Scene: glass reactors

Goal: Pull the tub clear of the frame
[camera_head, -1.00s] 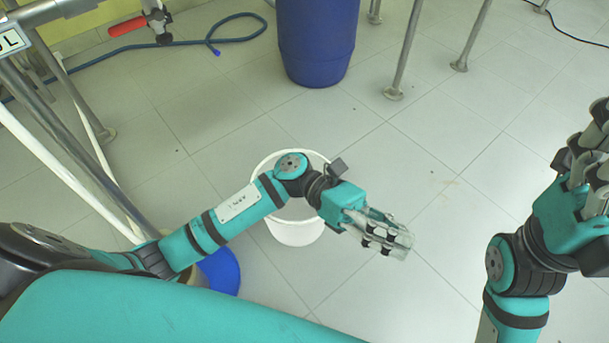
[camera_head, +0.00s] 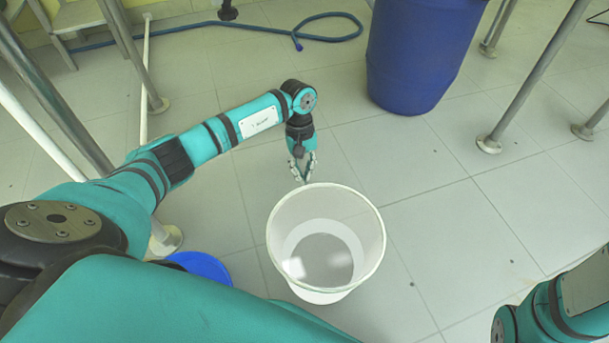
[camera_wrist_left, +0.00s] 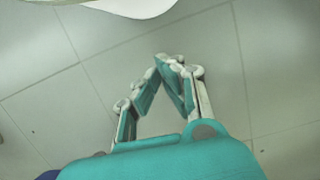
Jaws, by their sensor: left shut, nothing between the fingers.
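The tub (camera_head: 372,262) is a white, round, open-topped bucket standing upright on the tiled floor. It looks empty inside. My left gripper (camera_head: 303,180) points down just beyond the tub's far rim, with its fingertips shut and nothing between them. In the left wrist view the fingertips (camera_wrist_left: 172,60) meet over bare floor, and the white tub edge (camera_wrist_left: 135,6) shows at the top, apart from them. The frame's metal legs (camera_head: 130,50) stand at the left, apart from the tub. My right gripper is out of view; only part of that arm shows at lower right.
A large blue barrel (camera_head: 415,50) stands at the back right, near metal legs (camera_head: 530,85). A blue round object (camera_head: 203,265) lies on the floor left of the tub, partly hidden by my arm. A blue hose (camera_head: 330,18) lies behind. Floor right of the tub is clear.

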